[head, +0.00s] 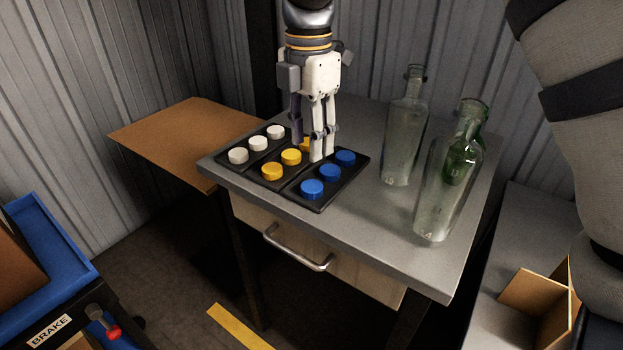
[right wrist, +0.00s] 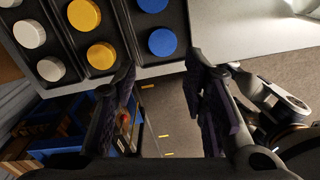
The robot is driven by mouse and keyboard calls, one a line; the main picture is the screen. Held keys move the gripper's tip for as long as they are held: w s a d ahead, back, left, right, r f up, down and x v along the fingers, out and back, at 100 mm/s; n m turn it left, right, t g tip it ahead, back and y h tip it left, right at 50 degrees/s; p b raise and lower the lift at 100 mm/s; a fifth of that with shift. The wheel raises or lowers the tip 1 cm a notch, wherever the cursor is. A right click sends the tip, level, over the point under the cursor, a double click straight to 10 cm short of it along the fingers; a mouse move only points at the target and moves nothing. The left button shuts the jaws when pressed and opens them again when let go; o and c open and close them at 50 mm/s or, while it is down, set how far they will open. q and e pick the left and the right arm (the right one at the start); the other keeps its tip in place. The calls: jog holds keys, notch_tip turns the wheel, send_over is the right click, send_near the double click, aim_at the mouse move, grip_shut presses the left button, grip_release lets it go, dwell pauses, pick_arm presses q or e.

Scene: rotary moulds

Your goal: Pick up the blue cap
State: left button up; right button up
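Three blue caps stand in the right-hand row of a black tray (head: 322,207) on the table: a near one (head: 312,188), a middle one (head: 331,171) and a far one (head: 345,157). My right gripper (head: 313,152) points down over the tray, close to the blue and yellow rows, and partly hides the far yellow cap. In the right wrist view its fingers (right wrist: 162,68) are spread apart with nothing between them. A blue cap (right wrist: 162,42) shows just beyond the gap between the fingertips, apart from them. My left gripper is not in view.
Yellow caps (head: 272,171) and white caps (head: 238,155) fill the tray's other rows. Two clear glass bottles (head: 404,140) (head: 446,190) stand on the metal table (head: 380,222) right of the tray. A brown board (head: 165,140) lies behind left. An open cardboard box (head: 540,300) sits at right.

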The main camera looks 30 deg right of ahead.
aim_at(311, 187)
jog(key=f, duration=0.9)
jog(key=shift+s+f, duration=0.1)
jog(key=shift+s, duration=0.1)
jog(key=c, duration=0.5)
